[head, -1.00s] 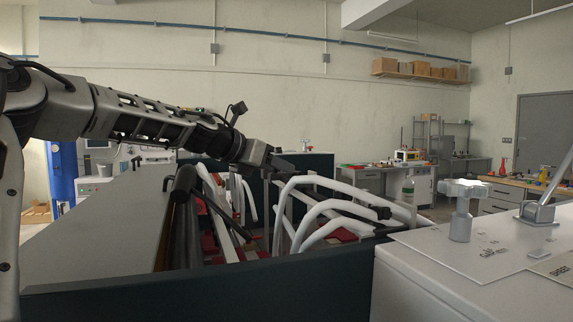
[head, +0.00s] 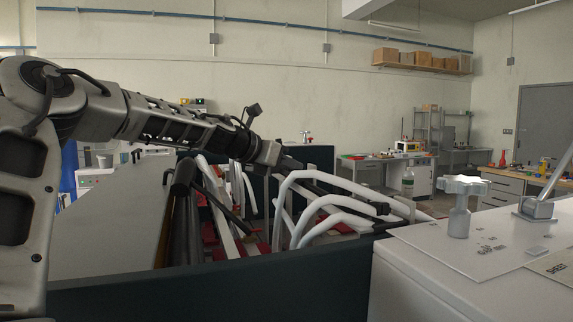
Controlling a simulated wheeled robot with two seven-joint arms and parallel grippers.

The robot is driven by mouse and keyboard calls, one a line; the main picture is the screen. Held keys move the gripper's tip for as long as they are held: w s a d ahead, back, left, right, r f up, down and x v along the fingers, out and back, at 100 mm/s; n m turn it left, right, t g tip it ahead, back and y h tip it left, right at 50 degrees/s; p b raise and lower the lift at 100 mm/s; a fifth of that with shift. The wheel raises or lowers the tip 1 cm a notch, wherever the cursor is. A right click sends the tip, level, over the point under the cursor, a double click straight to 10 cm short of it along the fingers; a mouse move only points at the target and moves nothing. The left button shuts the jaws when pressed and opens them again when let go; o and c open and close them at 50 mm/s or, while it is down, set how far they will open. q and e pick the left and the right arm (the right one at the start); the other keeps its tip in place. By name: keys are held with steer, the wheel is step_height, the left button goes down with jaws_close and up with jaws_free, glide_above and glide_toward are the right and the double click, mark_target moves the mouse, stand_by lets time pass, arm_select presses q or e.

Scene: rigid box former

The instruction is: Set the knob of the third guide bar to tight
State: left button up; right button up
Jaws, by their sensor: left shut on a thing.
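Several white curved guide bars (head: 350,193) stand in the middle of the dark-walled machine. I cannot tell which is the third. My left gripper (head: 288,164) reaches in from the left, at the upper left end of these bars. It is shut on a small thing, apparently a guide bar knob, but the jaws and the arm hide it. The knob's setting cannot be read. My right gripper is not in view.
The machine's dark front wall (head: 220,284) runs across the foreground. A pale cabinet top (head: 420,265) at right carries a light grey star knob (head: 463,186) on a post and a lever (head: 540,205). A sloping grey panel (head: 110,220) lies left, beneath my arm.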

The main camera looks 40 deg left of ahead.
arm_select(q)
steer(key=shift+a+m+h, duration=0.15)
steer(key=shift+m+h, duration=0.55)
steer(key=shift+h, duration=0.1)
steer(key=o, duration=1)
steer(key=b+v, duration=0.2)
steer(key=v, duration=0.6)
steer(key=b+v, duration=0.2)
steer(key=v, duration=0.6)
steer(key=shift+w+r, duration=0.1)
steer(key=shift+r, duration=0.15)
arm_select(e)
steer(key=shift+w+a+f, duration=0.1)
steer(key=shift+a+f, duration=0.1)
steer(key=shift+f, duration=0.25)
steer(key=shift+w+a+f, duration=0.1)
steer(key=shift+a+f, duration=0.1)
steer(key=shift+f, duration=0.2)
